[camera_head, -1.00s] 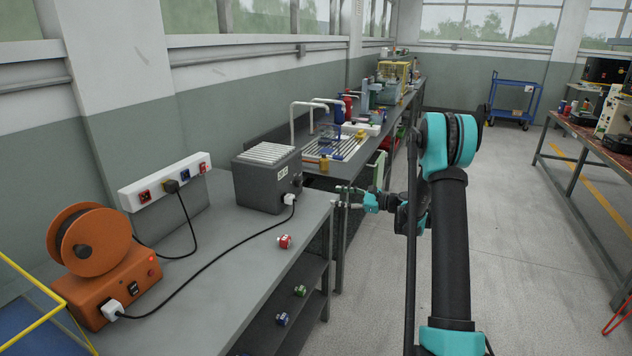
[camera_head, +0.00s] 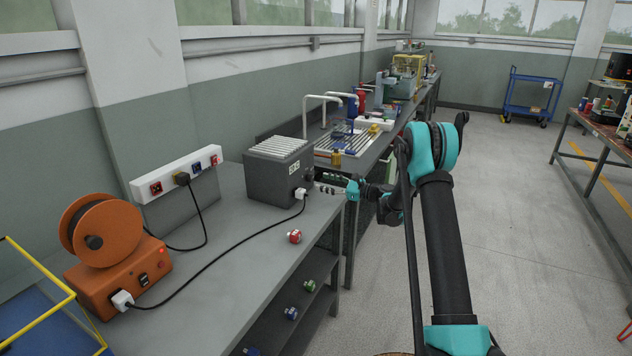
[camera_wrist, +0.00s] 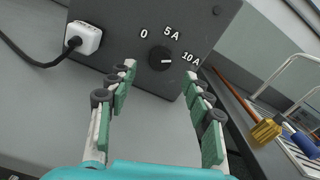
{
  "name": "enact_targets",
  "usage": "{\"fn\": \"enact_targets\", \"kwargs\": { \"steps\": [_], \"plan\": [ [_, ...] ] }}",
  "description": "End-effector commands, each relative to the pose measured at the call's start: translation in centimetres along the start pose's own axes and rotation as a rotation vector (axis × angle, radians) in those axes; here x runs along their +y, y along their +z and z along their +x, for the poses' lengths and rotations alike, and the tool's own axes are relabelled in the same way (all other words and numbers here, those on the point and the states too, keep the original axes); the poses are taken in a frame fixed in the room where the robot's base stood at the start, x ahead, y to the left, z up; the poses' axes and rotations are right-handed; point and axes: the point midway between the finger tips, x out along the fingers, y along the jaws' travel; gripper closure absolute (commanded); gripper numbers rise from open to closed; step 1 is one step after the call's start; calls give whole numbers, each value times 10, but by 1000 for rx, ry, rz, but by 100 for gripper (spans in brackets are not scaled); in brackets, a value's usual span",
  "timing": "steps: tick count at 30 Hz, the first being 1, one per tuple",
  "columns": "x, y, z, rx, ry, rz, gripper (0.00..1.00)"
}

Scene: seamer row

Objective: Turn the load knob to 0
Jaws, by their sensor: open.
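The load box (camera_head: 275,175) is a dark grey box with a slatted top on the workbench. Its black round load knob (camera_wrist: 160,58) shows in the wrist view, with the labels 0, 5 A and 10 A around it. The knob's white mark points to the right, towards the 10 A label. My gripper (camera_wrist: 160,70) is open and empty, its green-padded fingers to the left and right below the knob. It also shows close to the box face in the head view (camera_head: 320,187). I cannot tell whether the fingertips touch the face.
A white plug (camera_wrist: 84,38) with a black cable sits left of the knob. The orange cable reel unit (camera_head: 118,262), a socket strip (camera_head: 178,172) and a small red knob-like part (camera_head: 294,236) are on the bench (camera_head: 225,260). A second bench with pipes stands beyond.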

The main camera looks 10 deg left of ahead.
Motion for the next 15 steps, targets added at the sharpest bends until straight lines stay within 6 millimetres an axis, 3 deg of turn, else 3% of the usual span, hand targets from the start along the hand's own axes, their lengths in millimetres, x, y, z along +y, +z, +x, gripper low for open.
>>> {"fn": "enact_targets", "kwargs": {
  "steps": [6,15],
  "plan": [
    [1,0,33,0,2,0,49],
    [0,0,46,0,0,0,49]
  ]
}}
